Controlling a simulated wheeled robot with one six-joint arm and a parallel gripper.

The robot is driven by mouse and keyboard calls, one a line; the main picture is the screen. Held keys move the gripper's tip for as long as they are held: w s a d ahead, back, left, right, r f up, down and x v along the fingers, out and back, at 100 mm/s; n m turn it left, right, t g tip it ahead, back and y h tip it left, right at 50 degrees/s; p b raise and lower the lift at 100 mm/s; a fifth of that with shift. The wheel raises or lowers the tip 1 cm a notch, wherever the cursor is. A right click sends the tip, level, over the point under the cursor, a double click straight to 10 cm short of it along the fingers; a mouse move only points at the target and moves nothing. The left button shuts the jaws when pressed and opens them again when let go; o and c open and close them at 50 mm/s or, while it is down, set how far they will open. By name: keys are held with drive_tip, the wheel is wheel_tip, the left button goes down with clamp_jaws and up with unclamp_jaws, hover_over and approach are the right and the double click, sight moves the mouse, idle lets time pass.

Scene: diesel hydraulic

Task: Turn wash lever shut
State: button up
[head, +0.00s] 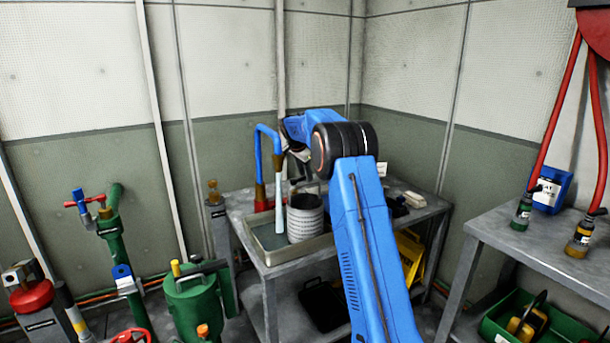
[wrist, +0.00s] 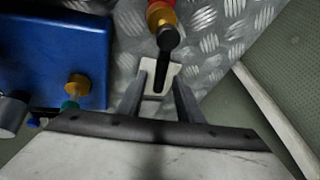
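In the wrist view a black lever (wrist: 164,45) extends from a red and brass valve fitting (wrist: 161,12) at the top. I take it for the wash lever. The lever's free end lies between the two fingers of my gripper (wrist: 160,84), with visible gaps on both sides. My gripper is open, and I cannot tell whether either finger touches the lever. In the head view my gripper (head: 301,172) is over the grey bench beside the blue bent pipe, partly hidden by my blue arm. The lever cannot be made out there.
A blue box (wrist: 55,50) with a brass knob (wrist: 77,86) stands close left of the fingers. In the head view the bench (head: 250,215) holds a shallow tray (head: 272,243), a ribbed grey bucket (head: 307,222) and a blue pipe (head: 259,150). Another bench (head: 540,235) stands at right.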

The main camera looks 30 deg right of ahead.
clamp_jaws()
drive_tip(key=shift+w, duration=0.15)
drive_tip(key=w+a+n+t+y, duration=0.1)
drive_tip(key=w+a+n+y, duration=0.4)
drive_tip(key=n, duration=1.1)
drive_tip(key=shift+a+y, duration=0.25)
drive_tip(key=shift+y, duration=0.35)
drive_tip(key=shift+f, duration=0.1)
idle(0.3)
